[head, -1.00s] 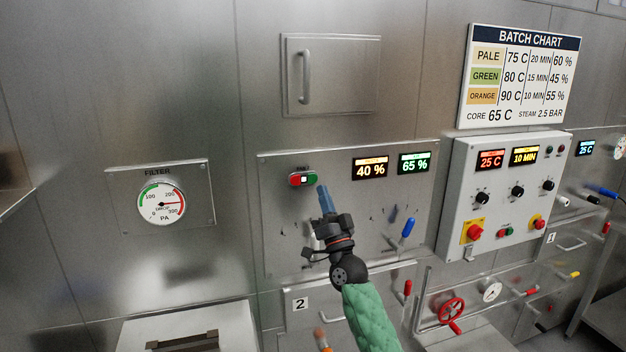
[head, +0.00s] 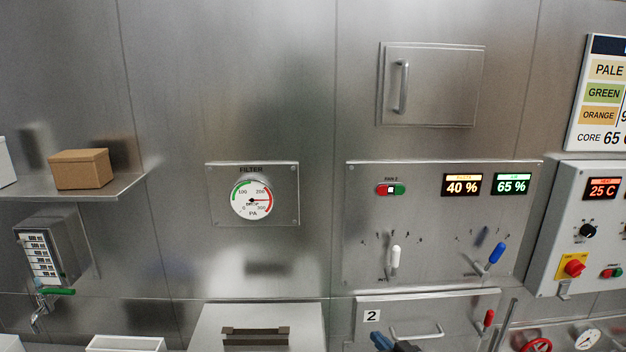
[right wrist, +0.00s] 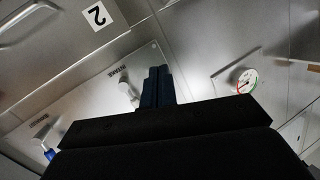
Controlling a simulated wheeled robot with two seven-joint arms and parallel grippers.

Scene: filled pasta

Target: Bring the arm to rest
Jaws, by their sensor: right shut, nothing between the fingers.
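My right gripper (head: 382,341) shows only at the bottom edge of the head view, below the fan panel and in front of the drawer marked 2. Its blue fingertips and a dark part of its body are visible, and the rest of the arm is out of the picture. In the right wrist view the dark blue fingers (right wrist: 157,84) stand side by side, shut with nothing between them. They appear in front of the steel wall and the panel there, apart from the white-handled lever (right wrist: 127,92). My left gripper is not in view.
A shelf (head: 125,186) with a brown box (head: 80,169) is at far left.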

